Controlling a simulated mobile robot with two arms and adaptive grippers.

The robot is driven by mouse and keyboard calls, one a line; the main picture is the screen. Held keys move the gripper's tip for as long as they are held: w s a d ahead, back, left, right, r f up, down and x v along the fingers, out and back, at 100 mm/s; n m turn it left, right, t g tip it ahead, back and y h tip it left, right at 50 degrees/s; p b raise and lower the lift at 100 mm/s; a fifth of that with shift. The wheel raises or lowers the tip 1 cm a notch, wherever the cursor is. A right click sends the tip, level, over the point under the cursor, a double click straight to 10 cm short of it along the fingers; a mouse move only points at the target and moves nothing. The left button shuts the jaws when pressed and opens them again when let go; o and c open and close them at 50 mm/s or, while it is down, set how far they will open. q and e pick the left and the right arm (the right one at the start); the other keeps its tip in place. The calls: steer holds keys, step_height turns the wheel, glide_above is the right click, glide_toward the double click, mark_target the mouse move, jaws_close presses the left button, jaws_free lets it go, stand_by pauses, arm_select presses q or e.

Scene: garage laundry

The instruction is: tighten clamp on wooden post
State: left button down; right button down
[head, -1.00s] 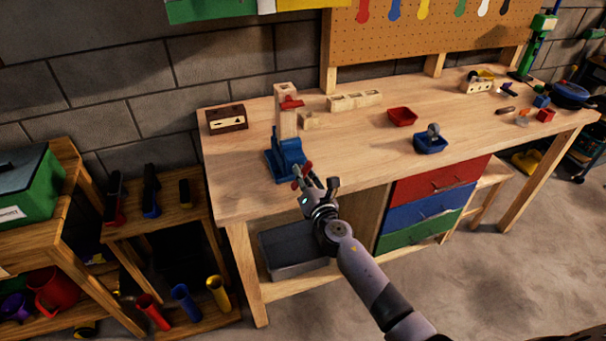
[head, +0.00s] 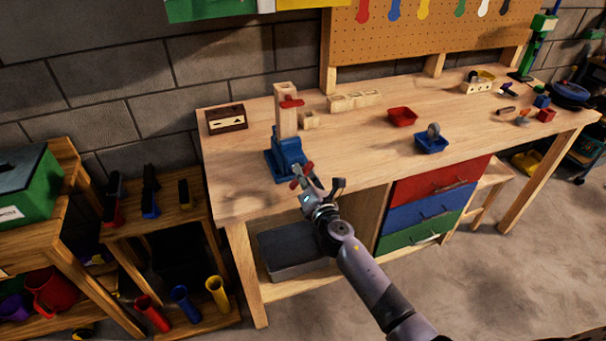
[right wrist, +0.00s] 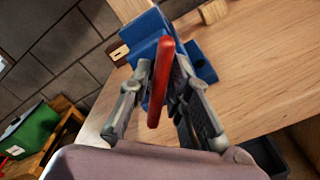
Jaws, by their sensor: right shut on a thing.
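A blue clamp (head: 287,158) stands near the left front edge of the workbench, with an upright wooden post (head: 287,122) rising from it. A small red piece (head: 291,102) sits near the top of the post. The clamp's red handle (right wrist: 161,84) shows in the right wrist view, between the fingers of my right gripper (right wrist: 160,95). My right gripper, also in the head view (head: 308,181), is shut on this handle at the front of the clamp. The blue clamp body (right wrist: 185,45) is just beyond the fingers. My left gripper is not in view.
A brown wooden box (head: 227,118) is left of the post. Light wooden blocks (head: 354,101), a red bin (head: 402,117) and a blue bin (head: 431,143) are to the right. Drawers (head: 436,210) are under the bench.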

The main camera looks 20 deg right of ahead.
stand_by(0.7)
steer(key=c, duration=1.6)
jaws_free()
steer(key=shift+d, duration=0.1)
steer(key=shift+c, duration=0.2)
steer(key=s, duration=1.2)
steer(key=shift+d, duration=0.2)
